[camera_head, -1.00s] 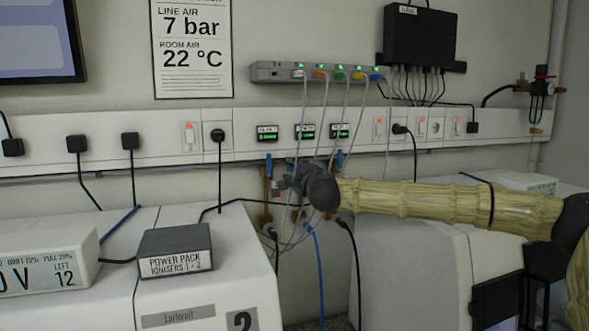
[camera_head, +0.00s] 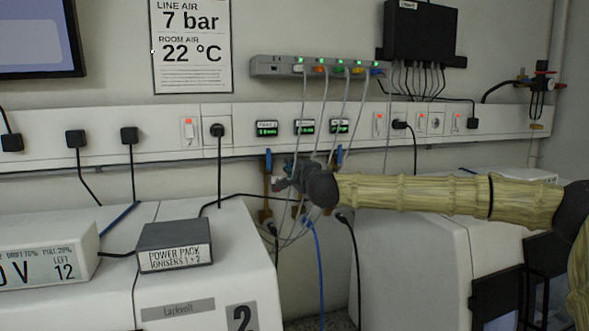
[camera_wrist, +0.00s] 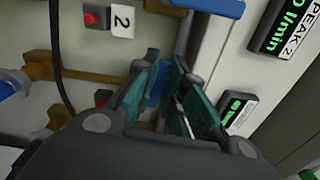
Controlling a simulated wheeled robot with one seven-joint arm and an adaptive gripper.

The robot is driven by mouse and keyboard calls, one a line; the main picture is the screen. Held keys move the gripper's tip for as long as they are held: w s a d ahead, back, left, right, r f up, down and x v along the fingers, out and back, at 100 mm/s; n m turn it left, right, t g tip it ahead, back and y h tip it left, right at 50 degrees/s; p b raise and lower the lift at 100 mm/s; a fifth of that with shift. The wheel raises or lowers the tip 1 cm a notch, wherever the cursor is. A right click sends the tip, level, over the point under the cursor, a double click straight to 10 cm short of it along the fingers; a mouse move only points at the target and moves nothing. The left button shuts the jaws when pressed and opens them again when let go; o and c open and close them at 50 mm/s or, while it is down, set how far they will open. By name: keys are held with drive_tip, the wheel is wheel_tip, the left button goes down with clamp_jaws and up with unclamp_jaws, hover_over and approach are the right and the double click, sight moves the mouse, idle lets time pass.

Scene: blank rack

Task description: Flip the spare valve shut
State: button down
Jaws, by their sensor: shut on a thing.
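My gripper (camera_head: 284,183) is in front of the brass valves below the wall rail. In the wrist view, its teal-padded fingers (camera_wrist: 166,82) are closed around a blue lever (camera_wrist: 156,84), mostly hidden between them. Another blue lever (camera_wrist: 212,6) shows at the top edge, near a label marked 2 (camera_wrist: 122,20). In the head view, blue-handled valves stand left (camera_head: 268,160) and right (camera_head: 339,158) of my gripper, their handles up. My gripper hides what lies between them. No label reading spare is legible.
Grey cables hang from the port strip (camera_head: 320,70) across the valve area, close to my gripper. Small green displays (camera_head: 304,127) sit on the rail above. A power pack (camera_head: 175,246) stands on the white cabinet at left. A brass pipe (camera_wrist: 45,68) runs beside the fingers.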

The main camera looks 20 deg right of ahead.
drive_tip(key=shift+f+n+b, duration=0.3)
drive_tip(key=shift+n, duration=0.5)
drive_tip(key=c, duration=1.5)
unclamp_jaws()
drive_tip(key=s, duration=1.2)
drive_tip(key=shift+d, duration=0.2)
